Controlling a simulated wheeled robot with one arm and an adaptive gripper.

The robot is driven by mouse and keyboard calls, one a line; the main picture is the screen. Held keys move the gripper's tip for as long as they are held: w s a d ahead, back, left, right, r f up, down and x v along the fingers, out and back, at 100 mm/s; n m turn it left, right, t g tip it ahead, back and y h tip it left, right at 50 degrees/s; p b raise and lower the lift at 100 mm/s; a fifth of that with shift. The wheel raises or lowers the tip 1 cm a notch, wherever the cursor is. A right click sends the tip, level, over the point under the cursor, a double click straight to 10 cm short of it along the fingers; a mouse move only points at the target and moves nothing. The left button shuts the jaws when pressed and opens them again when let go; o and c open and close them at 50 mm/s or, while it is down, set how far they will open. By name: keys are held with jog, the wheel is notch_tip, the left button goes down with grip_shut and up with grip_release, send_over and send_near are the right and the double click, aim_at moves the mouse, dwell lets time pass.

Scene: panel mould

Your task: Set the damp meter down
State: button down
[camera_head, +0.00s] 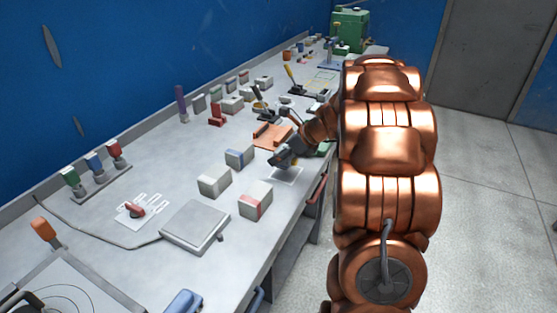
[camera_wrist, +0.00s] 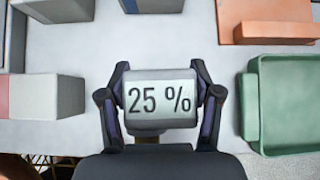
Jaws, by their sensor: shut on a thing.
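The damp meter (camera_wrist: 160,104) is a small grey box whose pale display reads "25 %". In the wrist view my gripper (camera_wrist: 160,88) is shut on it, one finger on each side, with the display facing the camera. In the head view my gripper (camera_head: 284,160) is low over the front part of the bench, by a pale outlined patch (camera_head: 287,175). The meter is hard to make out there. I cannot tell whether its underside touches the bench.
A green tray (camera_wrist: 252,138) is close on the right in the wrist view, with an orange stepped block (camera_wrist: 268,33) beyond it.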

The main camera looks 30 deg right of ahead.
jog(key=shift+w+d, duration=0.15)
jog(key=shift+w, duration=0.45)
jog(key=shift+f, duration=1.75)
jog(key=shift+f, duration=0.15)
jog(key=shift+c, duration=1.1)
grip_release()
jog(key=v, duration=1.2)
